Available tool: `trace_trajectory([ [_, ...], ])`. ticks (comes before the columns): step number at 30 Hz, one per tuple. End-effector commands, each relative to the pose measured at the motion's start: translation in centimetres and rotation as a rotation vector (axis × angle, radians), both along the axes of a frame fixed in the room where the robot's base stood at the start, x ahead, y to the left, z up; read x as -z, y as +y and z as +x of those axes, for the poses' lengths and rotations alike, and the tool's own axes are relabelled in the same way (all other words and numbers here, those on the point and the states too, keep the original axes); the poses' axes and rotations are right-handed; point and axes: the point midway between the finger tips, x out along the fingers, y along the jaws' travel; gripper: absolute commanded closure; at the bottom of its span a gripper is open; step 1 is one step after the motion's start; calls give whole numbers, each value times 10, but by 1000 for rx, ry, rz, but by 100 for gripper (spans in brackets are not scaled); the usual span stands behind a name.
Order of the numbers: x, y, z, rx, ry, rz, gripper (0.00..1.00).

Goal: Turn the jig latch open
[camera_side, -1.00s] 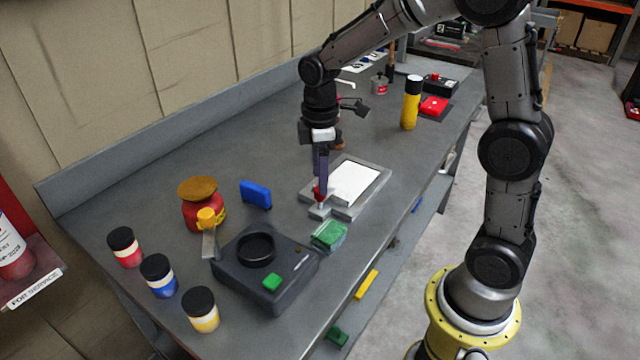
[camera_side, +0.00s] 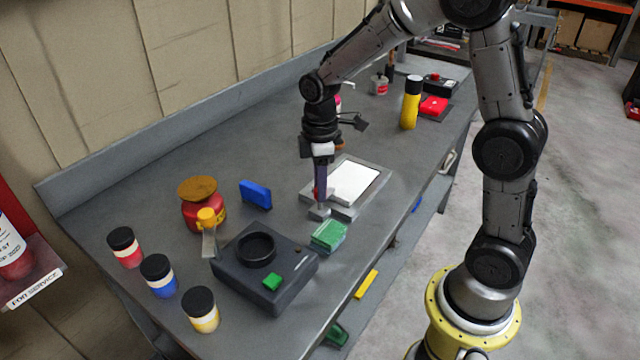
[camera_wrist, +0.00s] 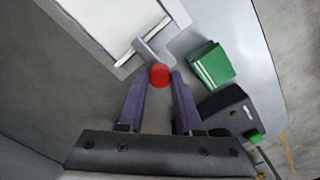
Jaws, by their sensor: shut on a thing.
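The jig is a grey frame (camera_side: 372,202) around a white plate (camera_side: 354,181), lying flat on the bench. Its latch has a round red knob (camera_wrist: 159,76) at the jig's near left corner. In the wrist view a short grey latch bar (camera_wrist: 143,49) runs from the knob up and left to the frame's edge, by the white plate. My gripper (camera_wrist: 159,73) points down with its two purple fingers closed on the red knob, one on each side. In the side view my gripper (camera_side: 320,205) largely hides the knob.
A green box (camera_side: 328,236) stands close to the latch, on the near side. A dark fixture (camera_side: 290,285) with a round ring is at the front left. A blue block (camera_side: 255,194) and a red jar (camera_side: 203,212) are to the left.

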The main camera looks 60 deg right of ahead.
Motion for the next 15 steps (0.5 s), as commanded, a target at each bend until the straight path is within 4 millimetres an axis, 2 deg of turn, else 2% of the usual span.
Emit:
trace_trajectory([
  [8,0,0,0,11,0,0,100],
  [15,-1,0,0,100,0,0,100],
])
